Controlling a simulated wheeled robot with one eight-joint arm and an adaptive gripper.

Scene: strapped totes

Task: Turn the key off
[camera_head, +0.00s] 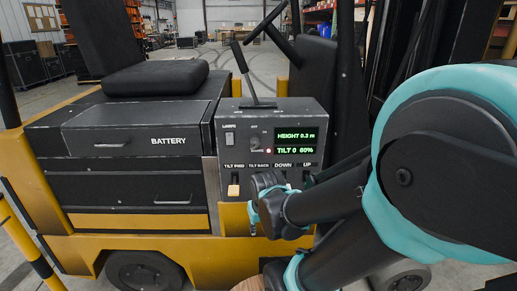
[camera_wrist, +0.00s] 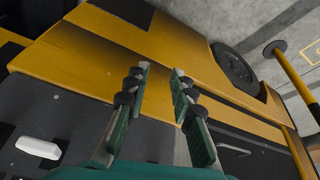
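The control panel (camera_head: 309,116) of the yellow forklift stands in the middle of the head view. A small round dark switch (camera_head: 255,142), likely the key switch, sits on it between the lamps switch and the displays. It is too small to read its position. A red light (camera_head: 268,151) glows beside it, and the displays (camera_head: 294,134) show green text. My gripper (camera_wrist: 162,88) is open and empty in the wrist view, pointing at the yellow bodywork. In the head view my wrist is below and in front of the panel and hides part of its lower row. The wrist view shows no key.
A lamps rocker (camera_head: 229,133) and a tilt-forward paddle (camera_head: 234,190) are on the panel's left side. A lever (camera_head: 241,66) rises above it. Battery drawers (camera_head: 135,140) and a seat (camera_head: 155,77) are to the left. A yellow-black pole (camera_head: 32,245) stands at far left.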

